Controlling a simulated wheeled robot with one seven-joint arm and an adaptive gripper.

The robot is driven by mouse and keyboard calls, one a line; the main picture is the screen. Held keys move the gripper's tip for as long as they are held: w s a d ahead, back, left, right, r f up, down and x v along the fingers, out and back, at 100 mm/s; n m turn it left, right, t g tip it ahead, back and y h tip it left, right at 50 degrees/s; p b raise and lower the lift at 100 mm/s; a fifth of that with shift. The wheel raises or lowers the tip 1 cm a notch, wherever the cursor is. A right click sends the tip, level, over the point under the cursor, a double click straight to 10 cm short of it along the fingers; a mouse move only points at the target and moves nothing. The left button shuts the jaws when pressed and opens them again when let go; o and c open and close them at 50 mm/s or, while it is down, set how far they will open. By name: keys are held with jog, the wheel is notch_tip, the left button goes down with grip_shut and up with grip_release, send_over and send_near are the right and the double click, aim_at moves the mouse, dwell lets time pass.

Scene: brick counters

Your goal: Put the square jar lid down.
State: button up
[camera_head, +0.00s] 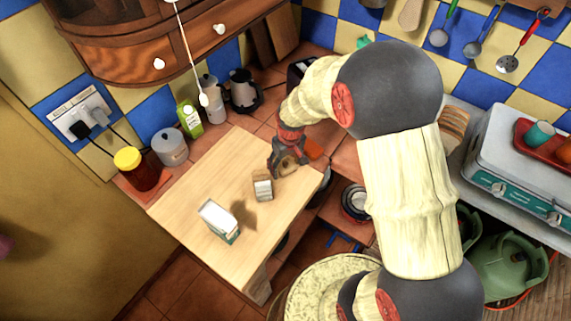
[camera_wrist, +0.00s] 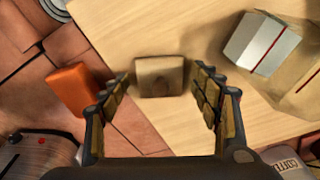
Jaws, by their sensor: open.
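The square jar lid (camera_wrist: 158,77) is a small beige-brown square with rounded corners. It appears to lie on the wooden board (camera_wrist: 150,25), close to the board's edge. In the head view, the lid (camera_head: 287,165) is partly hidden by my gripper (camera_head: 284,156). My gripper is open in the wrist view (camera_wrist: 161,75), with one finger on each side of the lid. Gaps show between the lid and both fingers. I cannot tell the exact height of the fingertips above the board.
A small pale box (camera_head: 263,187) stands on the board near my gripper, and a white-and-green carton (camera_head: 219,221) stands farther left. An orange object (camera_wrist: 78,88) lies beside the board. The board's left part is clear.

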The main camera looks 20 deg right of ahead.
notch_tip(320, 180, up, 12)
jog(key=s+p, duration=0.1)
jog(key=p, duration=0.2)
notch_tip(320, 180, up, 13)
jog(key=m+t, duration=0.1)
jog(key=t, duration=0.1)
send_over(288, 170)
jog(key=s, duration=0.7)
jog(key=s+r+t, duration=0.1)
jog(key=s+r, duration=0.3)
jog(key=s, duration=0.2)
jog(key=s+r+m+t, duration=0.1)
jog(key=s+r, duration=0.2)
jog(key=s, duration=0.4)
jog(key=shift+s+a+r+m, duration=0.25)
jog(key=shift+s+r+m, duration=0.05)
jog(key=shift+r, duration=0.05)
jog(key=shift+f+b, duration=0.1)
jog(key=shift+b, duration=0.25)
jog(key=shift+f+b, duration=0.45)
